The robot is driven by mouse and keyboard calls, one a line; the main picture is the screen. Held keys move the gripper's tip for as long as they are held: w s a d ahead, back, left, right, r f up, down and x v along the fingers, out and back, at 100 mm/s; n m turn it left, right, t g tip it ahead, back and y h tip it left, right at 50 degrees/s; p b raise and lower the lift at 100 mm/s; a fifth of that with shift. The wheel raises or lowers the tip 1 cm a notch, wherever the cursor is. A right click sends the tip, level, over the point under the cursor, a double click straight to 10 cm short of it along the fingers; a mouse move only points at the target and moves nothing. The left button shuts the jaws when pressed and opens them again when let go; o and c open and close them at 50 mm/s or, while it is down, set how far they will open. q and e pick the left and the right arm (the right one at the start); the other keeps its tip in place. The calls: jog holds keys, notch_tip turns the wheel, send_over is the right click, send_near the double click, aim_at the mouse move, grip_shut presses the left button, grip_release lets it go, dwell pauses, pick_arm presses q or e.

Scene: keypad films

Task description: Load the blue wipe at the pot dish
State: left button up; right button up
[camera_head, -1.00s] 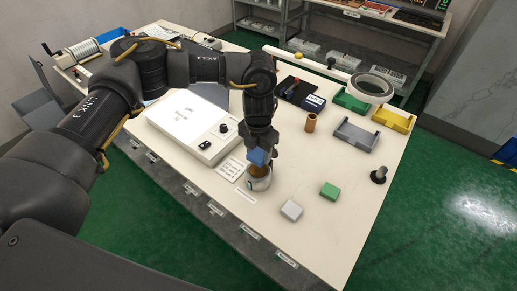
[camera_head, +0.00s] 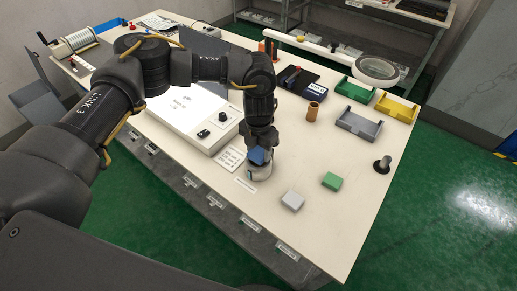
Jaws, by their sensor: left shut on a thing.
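My left gripper (camera_head: 261,148) points down over the near part of the table, shut on the blue wipe (camera_head: 258,156). The wipe is a small blue block at the mouth of the pot dish (camera_head: 259,172), a short pale round pot. From this angle I cannot tell whether the wipe touches the inside of the pot. The fingertips are partly hidden by the wipe and the gripper body. My right gripper is not in view.
A white block (camera_head: 292,201) and a green block (camera_head: 332,181) lie right of the pot. A printed card (camera_head: 231,158) and a white light box (camera_head: 190,115) are to its left. A brown cup (camera_head: 312,111), a grey tray (camera_head: 358,125) and a dark knob (camera_head: 382,165) stand farther right.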

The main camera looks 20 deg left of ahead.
aim_at(258, 152)
pick_arm(q)
jog(key=shift+f+b, duration=0.7)
jog(key=shift+f, duration=0.2)
dwell(0.9)
jog(key=shift+r, duration=0.1)
dwell(0.5)
jog(key=shift+r+p, duration=2.25)
jog(key=shift+r, duration=1.2)
